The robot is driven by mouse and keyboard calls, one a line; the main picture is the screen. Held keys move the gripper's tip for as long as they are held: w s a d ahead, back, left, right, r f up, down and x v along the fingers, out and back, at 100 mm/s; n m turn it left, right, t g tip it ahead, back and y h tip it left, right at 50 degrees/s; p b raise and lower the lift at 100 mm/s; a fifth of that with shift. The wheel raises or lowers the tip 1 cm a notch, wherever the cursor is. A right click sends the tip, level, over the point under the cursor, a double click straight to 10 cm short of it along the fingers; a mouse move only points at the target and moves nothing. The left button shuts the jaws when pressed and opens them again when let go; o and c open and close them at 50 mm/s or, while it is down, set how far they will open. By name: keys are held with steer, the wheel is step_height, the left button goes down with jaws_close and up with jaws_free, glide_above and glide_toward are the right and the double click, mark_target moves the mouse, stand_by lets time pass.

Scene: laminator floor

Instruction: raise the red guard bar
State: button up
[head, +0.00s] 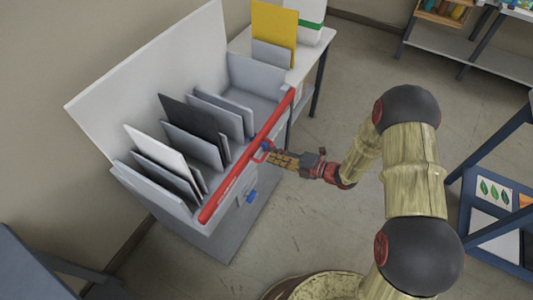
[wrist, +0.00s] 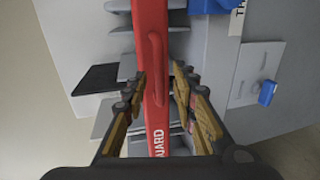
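The red guard bar (head: 235,178) lies across the front top edge of the grey rack (head: 150,205), slanting from lower left to upper right in the head view. In the wrist view the bar (wrist: 152,20) runs up the middle, with white lettering ending in "UARD" and a raised red handle (wrist: 155,55). My gripper (head: 268,156) reaches the bar's middle from the right. In the wrist view its two fingers (wrist: 159,76) are spread, one on each side of the bar, with the handle just beyond the tips. I cannot tell whether the fingers touch it.
Several grey, black and white panels (head: 188,122) stand in the rack behind the bar. A tall white backboard (head: 150,75) rises behind them. A blue knob (head: 251,196) sits on the rack's front. A navy stand (head: 500,237) is at right. Floor (head: 320,235) is clear between.

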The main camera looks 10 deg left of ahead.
steer(key=shift+b+x, duration=0.35)
steer(key=shift+x, duration=1.4)
steer(key=shift+c, duration=0.5)
jaws_close()
